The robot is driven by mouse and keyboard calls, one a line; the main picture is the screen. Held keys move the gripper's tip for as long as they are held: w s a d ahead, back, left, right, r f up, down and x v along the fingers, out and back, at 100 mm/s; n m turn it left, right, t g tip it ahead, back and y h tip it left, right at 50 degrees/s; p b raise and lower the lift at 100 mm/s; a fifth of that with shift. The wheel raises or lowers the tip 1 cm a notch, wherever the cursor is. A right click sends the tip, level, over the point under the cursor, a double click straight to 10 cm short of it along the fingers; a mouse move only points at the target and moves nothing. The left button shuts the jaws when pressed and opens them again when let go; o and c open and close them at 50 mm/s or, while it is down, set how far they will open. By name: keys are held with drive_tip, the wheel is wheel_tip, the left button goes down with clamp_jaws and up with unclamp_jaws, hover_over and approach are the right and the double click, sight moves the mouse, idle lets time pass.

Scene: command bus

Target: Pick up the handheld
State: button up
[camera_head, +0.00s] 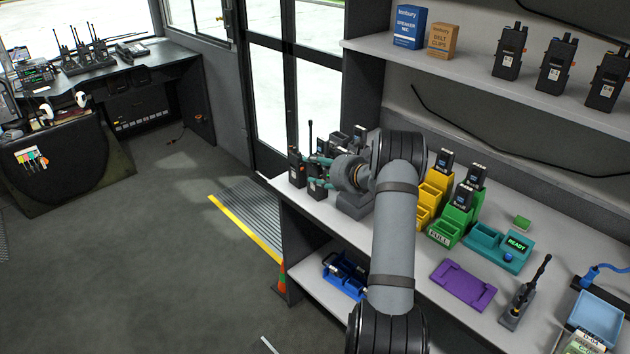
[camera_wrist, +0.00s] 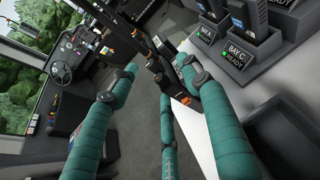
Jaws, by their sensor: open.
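Black handheld radios stand near the left end of the counter. One (camera_head: 296,166) stands at the counter's left edge, and another (camera_head: 318,188) stands just in front of my gripper (camera_head: 316,170). My gripper has teal fingers and reaches left toward them. In the wrist view my gripper (camera_wrist: 158,74) is open, its fingers spread around a black handheld (camera_wrist: 158,58) that appears tilted in the picture. The handheld's lower part is partly hidden by a finger. I cannot tell whether any finger touches it.
Charging docks (camera_wrist: 245,55) with labelled bays and radios stand right beside the fingers. On the counter (camera_head: 395,284) are yellow holders (camera_head: 428,197), a green holder (camera_head: 447,229), a teal dock (camera_head: 487,238) and a purple tray (camera_head: 463,285). A shelf (camera_head: 470,70) overhangs the back.

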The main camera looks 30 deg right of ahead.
drive_tip(key=shift+c, duration=1.4)
